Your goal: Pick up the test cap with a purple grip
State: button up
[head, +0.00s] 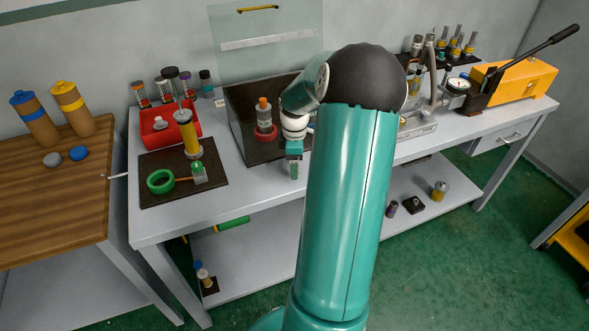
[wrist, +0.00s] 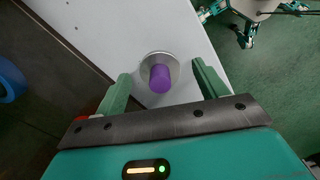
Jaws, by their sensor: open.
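The test cap (wrist: 159,77) shows in the wrist view as a round grey metal disc with an upright purple grip. It lies on the pale bench top (wrist: 115,30), close to its edge. My gripper (wrist: 160,71) is open, with one green finger on each side of the cap and nothing held. The fingers look apart from the purple grip; the height between them and the cap is hard to tell. In the head view my gripper (head: 293,168) points down over the front of the bench, and I cannot make out the cap there.
A dark open box (head: 238,125) with an orange-topped part stands behind my gripper. A dark mat (head: 150,197) with a green ring lies to the left. A gauge stand and an orange press (head: 520,83) are to the right. Clear bench top lies between mat and gripper.

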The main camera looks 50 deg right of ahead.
jog(key=shift+f, duration=0.25)
jog(key=c, duration=1.1)
jog(key=shift+c, duration=0.2)
jog(key=shift+r, duration=0.15)
